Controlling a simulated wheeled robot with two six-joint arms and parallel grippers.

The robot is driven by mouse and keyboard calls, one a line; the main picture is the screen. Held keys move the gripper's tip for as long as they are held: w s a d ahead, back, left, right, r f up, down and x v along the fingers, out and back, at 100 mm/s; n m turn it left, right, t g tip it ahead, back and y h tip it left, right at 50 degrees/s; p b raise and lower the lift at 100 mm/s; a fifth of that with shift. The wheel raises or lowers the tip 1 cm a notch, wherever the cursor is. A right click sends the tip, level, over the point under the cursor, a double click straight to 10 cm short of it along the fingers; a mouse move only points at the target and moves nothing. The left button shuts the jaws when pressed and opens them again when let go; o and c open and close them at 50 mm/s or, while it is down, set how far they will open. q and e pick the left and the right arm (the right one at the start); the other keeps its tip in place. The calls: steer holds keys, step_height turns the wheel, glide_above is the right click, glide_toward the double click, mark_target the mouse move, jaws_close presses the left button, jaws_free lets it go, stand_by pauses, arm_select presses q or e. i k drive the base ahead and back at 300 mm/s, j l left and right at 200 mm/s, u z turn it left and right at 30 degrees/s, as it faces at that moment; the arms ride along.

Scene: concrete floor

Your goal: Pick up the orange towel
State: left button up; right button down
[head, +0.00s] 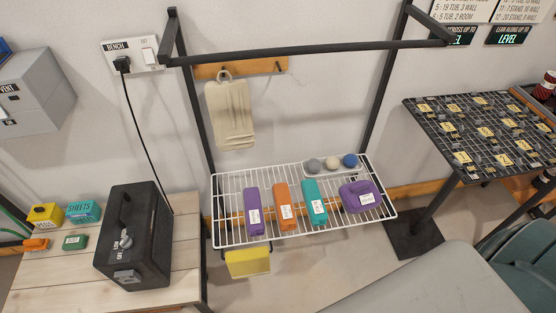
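An orange rolled or folded item (285,206) with a white label lies on the white wire shelf (231,238), and looks like the orange towel. It lies between a purple item (253,211) on its left and a teal item (314,202) on its right, all three roughly side by side. Its top and front show and nothing covers it. The label is too small to read. Neither of my grippers shows in the head view.
A purple bundle (360,196) and several balls (333,163) share the shelf. A black bar (310,53) spans above. A black box (135,238) stands on the wooden bench (50,283) at left. A grey surface (430,285) fills the lower right.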

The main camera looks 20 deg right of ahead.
mark_target(287, 218)
steer(key=z, duration=0.8)
